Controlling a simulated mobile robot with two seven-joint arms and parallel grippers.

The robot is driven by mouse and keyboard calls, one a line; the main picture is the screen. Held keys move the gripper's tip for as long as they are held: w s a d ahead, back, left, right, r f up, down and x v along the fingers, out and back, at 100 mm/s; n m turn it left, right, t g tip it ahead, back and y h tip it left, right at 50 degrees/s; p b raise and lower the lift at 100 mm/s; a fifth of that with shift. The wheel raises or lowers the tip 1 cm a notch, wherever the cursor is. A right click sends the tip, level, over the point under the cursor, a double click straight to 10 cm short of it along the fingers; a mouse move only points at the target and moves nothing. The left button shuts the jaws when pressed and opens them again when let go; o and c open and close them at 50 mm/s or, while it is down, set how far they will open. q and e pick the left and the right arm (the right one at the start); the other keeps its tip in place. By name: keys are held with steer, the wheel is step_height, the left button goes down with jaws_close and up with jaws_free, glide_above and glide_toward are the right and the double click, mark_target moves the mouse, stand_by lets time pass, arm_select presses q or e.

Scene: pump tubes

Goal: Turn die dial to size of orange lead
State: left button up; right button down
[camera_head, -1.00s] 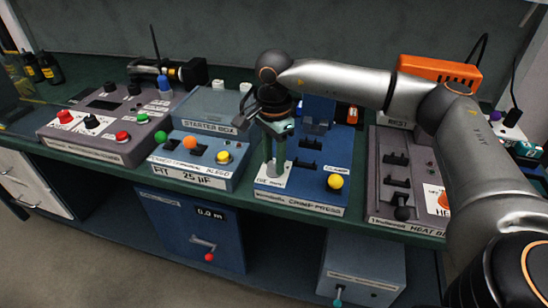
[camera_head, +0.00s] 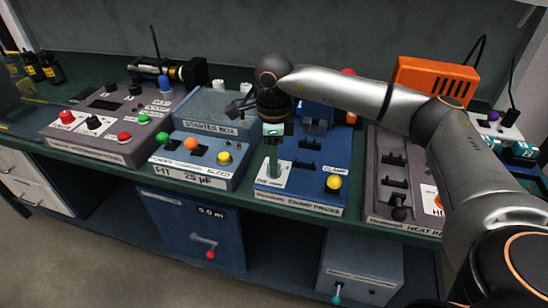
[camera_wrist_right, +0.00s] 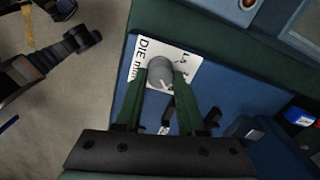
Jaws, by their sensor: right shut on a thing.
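The grey die dial (camera_wrist_right: 160,73) sits on a white plate (camera_wrist_right: 143,76) marked "DIE" in the right wrist view. In the head view this plate (camera_head: 272,183) is at the front left of the blue crimp press (camera_head: 300,197). My right gripper (camera_head: 273,172) points down over the plate. Its green fingers (camera_wrist_right: 160,88) are shut on the dial, one on each side. A pale pointer line shows on the dial; the size marks are too small to read fully. I cannot make out an orange lead for certain. My left gripper is not in view.
A yellow knob (camera_head: 334,183) stands right of the dial on the press. The starter box (camera_head: 205,150) is to the left, and a grey heat unit (camera_head: 385,205) is to the right. My right arm crosses above the press.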

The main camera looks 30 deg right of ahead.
steer(key=shift+m, duration=0.3)
stand_by(0.4)
steer(key=c, duration=0.8)
jaws_free()
steer(key=o, duration=0.3)
step_height(320, 180, up, 12)
steer(key=p, duration=0.1)
steer(key=shift+r, duration=0.25)
